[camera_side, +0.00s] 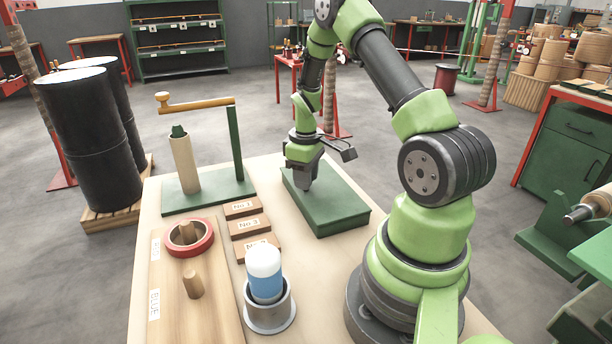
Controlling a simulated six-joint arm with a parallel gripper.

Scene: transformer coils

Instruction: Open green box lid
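The green box (337,209) lies flat on the table, right of the middle, and its lid looks closed. My gripper (302,184) points down over the box's left rear part. Its dark fingertips are at or just above the lid; I cannot tell whether they touch it. The fingers look close together, but the gap between them is not clear from this side. A dark bracket on the gripper reaches out to the right above the box.
Left of the box stand a green winding stand (236,142) with a wooden crank and several labelled wooden blocks (249,227). In front are a wooden peg board (170,300) with a red ring (190,238) and a metal cup (269,312) holding a blue-and-white cylinder (265,272).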

